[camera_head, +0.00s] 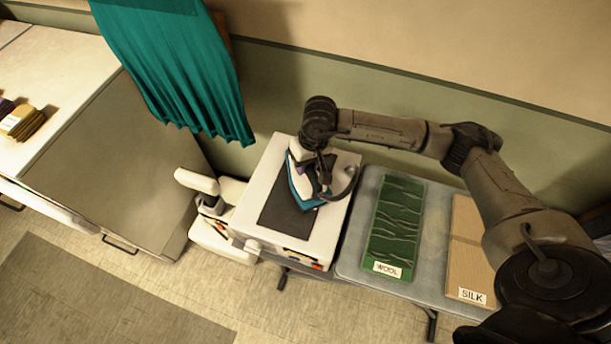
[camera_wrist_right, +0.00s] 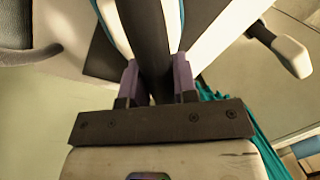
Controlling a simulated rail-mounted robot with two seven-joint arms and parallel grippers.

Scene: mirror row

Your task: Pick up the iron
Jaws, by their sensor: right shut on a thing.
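The iron (camera_head: 303,190), white with a teal base, is on the dark pad (camera_head: 283,210) on top of the white box-like stand (camera_head: 253,207). My right gripper (camera_head: 318,170) reaches down over it and is shut on its handle. In the right wrist view the gripper's purple-grey fingers (camera_wrist_right: 158,85) sit on both sides of the dark handle (camera_wrist_right: 148,40). I cannot tell whether the iron's base touches the pad. My left gripper is not in view.
Right of the stand, a grey table (camera_head: 432,235) holds a green cloth (camera_head: 396,222) labelled WOOL and a tan cloth (camera_head: 466,245) labelled SILK. A teal curtain (camera_head: 180,65) hangs behind on the left. A white-topped cabinet (camera_head: 60,80) stands at far left.

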